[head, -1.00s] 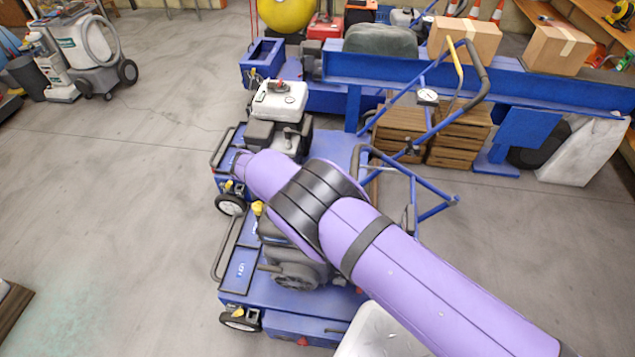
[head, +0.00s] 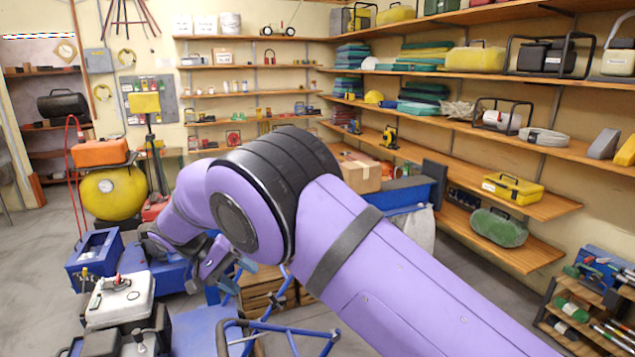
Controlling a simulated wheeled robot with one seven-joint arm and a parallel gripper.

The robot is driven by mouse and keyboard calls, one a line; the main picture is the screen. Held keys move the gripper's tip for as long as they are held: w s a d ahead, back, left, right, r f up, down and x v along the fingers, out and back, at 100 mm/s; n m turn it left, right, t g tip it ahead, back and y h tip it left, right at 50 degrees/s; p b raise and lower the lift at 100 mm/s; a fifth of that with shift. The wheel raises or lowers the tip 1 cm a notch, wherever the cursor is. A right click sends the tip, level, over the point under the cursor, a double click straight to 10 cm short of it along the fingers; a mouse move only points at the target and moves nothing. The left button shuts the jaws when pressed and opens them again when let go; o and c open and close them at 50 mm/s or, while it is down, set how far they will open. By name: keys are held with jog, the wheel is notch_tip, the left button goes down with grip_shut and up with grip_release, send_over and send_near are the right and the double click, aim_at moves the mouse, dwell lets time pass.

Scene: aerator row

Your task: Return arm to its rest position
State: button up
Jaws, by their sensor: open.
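My purple arm (head: 370,265) reaches up from the lower right to a black-banded elbow, then bends away down and to the left. My gripper (head: 232,268) shows small at the far end, past the elbow, partly hidden by the arm and against the blue machinery. Its jaws look open, and I see nothing held in them. It is above and behind the blue aerator with the white-topped engine (head: 120,300), to the right of that engine. Whether it touches anything cannot be made out.
Blue tube handlebars (head: 290,335) stand below the arm, beside wooden crates (head: 262,290). A cardboard box (head: 360,172) sits behind the elbow. A yellow tank (head: 112,192) stands at left. Loaded wall shelves (head: 520,190) fill the right; a small rack (head: 590,310) stands lower right.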

jog(key=w+d+r+m+g+y, duration=0.1)
jog(key=d+r+y, duration=0.4)
jog(key=d+r, duration=1.55)
jog(key=s+d+r+y, duration=0.1)
jog(key=s+d+r, duration=0.15)
jog(key=d, duration=0.25)
jog(key=s+d+r+t+y, duration=0.1)
jog(key=s+d+r, duration=0.15)
jog(key=d, duration=0.35)
jog(key=s+d+r+y, duration=0.1)
jog(key=s+d+r, duration=0.15)
jog(key=d, duration=0.25)
jog(key=s+d+f+t, duration=0.1)
jog(key=s+d, duration=0.2)
jog(key=s, duration=0.4)
jog(key=s+d+m+t+y, duration=0.1)
jog(key=s+d+t, duration=0.1)
jog(key=s+d, duration=0.2)
jog(key=s+d+f+t, duration=0.1)
jog(key=s+d, duration=0.3)
jog(key=s, duration=0.6)
jog(key=shift+s+d+f+m+t, duration=0.15)
jog(key=shift+s+f+m+t, duration=0.15)
jog(key=shift+m+t, duration=0.15)
